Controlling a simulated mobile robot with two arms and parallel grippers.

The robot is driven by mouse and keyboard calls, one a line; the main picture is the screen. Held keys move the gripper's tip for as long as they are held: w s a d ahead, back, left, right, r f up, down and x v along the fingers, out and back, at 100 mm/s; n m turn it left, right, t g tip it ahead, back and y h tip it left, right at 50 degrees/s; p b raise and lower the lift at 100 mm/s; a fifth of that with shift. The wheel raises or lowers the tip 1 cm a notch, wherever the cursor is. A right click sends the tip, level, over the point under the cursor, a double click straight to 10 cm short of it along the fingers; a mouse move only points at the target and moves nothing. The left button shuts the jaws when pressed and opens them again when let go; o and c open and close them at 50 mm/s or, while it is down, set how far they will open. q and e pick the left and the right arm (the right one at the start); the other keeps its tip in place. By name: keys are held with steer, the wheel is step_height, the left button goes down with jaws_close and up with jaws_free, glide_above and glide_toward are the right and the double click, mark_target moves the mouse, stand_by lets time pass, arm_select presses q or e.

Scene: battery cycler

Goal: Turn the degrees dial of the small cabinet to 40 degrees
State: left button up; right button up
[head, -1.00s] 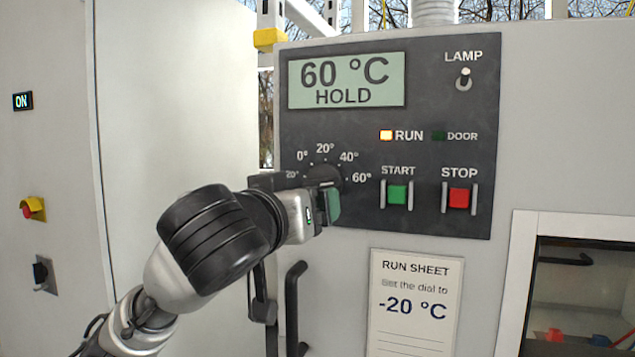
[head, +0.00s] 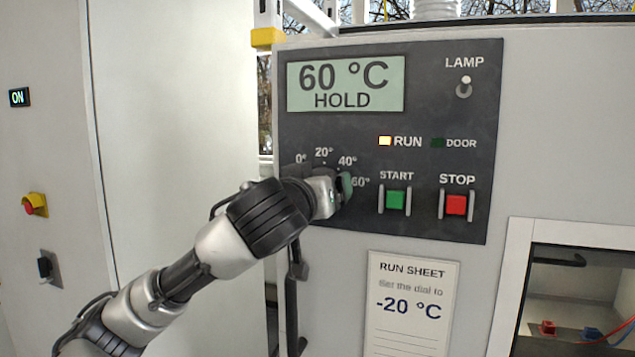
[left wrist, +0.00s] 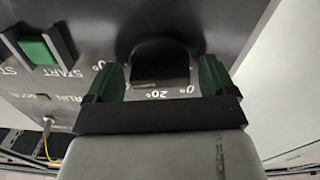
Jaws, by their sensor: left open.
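The degrees dial is a black knob on the cabinet's dark control panel (head: 440,90). In the head view my left gripper (head: 340,190) covers it, and only the 0°, 20°, 40° and 60° marks show around it. In the left wrist view the dial (left wrist: 160,65) appears upside down, between the two green fingers of my open left gripper (left wrist: 162,78). The fingers lie on either side of the dial. I cannot tell whether they touch it. The dial's pointer is not readable. The display (head: 346,84) reads 60 °C HOLD. My right gripper is not in view.
The green START button (head: 395,201) and red STOP button (head: 456,205) sit right of the dial. The LAMP switch (head: 464,86) is above them. The RUN light (head: 385,141) is lit. A run sheet (head: 410,325) below reads -20 °C. A black handle (head: 291,315) hangs below my gripper.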

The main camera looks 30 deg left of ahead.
arm_select(q)
steer(key=shift+s, duration=0.1)
steer(key=c, duration=0.9)
steer(key=shift+f+n+b, duration=0.2)
steer(key=shift+n+b, duration=0.4)
steer(key=shift+b, duration=0.3)
steer(key=shift+n+b, duration=1)
steer(key=shift+n, duration=0.1)
steer(key=shift+n+b, duration=0.7)
steer(key=shift+n, duration=0.4)
steer(key=shift+r+n+b, duration=0.15)
steer(key=shift+n+b, duration=0.3)
steer(key=shift+n, duration=0.55)
